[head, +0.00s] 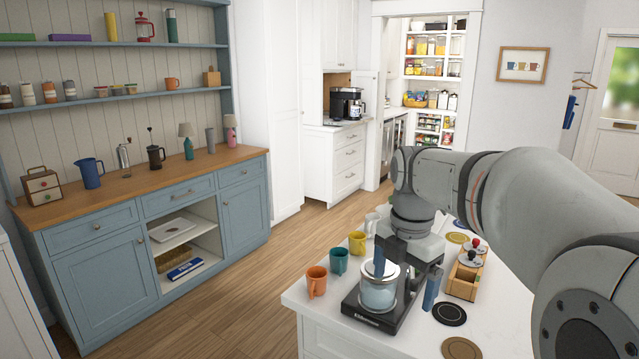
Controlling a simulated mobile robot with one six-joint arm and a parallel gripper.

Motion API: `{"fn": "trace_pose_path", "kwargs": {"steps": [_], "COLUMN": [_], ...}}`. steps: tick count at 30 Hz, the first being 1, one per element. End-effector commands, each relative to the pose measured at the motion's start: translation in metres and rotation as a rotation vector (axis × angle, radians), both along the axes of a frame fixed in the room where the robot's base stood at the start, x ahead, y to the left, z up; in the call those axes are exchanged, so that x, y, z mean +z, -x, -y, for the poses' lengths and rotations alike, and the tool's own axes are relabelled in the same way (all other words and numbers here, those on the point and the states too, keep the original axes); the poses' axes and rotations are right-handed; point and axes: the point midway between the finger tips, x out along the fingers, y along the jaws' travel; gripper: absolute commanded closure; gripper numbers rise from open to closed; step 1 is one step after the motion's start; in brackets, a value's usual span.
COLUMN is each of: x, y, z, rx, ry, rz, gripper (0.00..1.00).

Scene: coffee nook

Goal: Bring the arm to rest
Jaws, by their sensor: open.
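My arm reaches in from the right over the white counter (325,300), with its wrist bent down. My gripper (405,276) points down in front of the coffee maker (378,318), its blue fingers apart. One finger shows above the glass carafe (378,296) and the other to its right. The carafe stands on the black base and looks pale blue inside. My gripper and wrist hide much of the machine's upper part. I cannot tell whether the fingers touch anything.
Orange (317,282), teal (339,261) and yellow (357,243) mugs line the counter's left edge. A wooden caddy (462,282) and a dark round coaster (449,314) lie to the right. A blue cabinet (105,285) stands left, across clear wooden floor (235,300).

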Motion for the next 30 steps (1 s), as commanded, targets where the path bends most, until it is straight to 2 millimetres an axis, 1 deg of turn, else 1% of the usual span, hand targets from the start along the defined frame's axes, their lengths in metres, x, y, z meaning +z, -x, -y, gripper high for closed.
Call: {"fn": "trace_pose_path", "kwargs": {"steps": [5,8,14,24,27,30], "x": [-0.007,-0.013,-0.032,-0.074,-0.086,-0.094], "y": [0.018,0.032,0.069,0.132,0.146,0.157], "z": [0.001,0.002,0.003,0.005,0.005,0.006], "rx": [-0.226,-0.404,-0.883,-1.711,-1.913,-2.062], "ry": [-0.010,-0.021,-0.067,-0.197,-0.238,-0.272], "rz": [0.021,0.038,0.080,0.122,0.123,0.122], "gripper": [0.09,0.09,0.09,0.09,0.09,0.09]}}
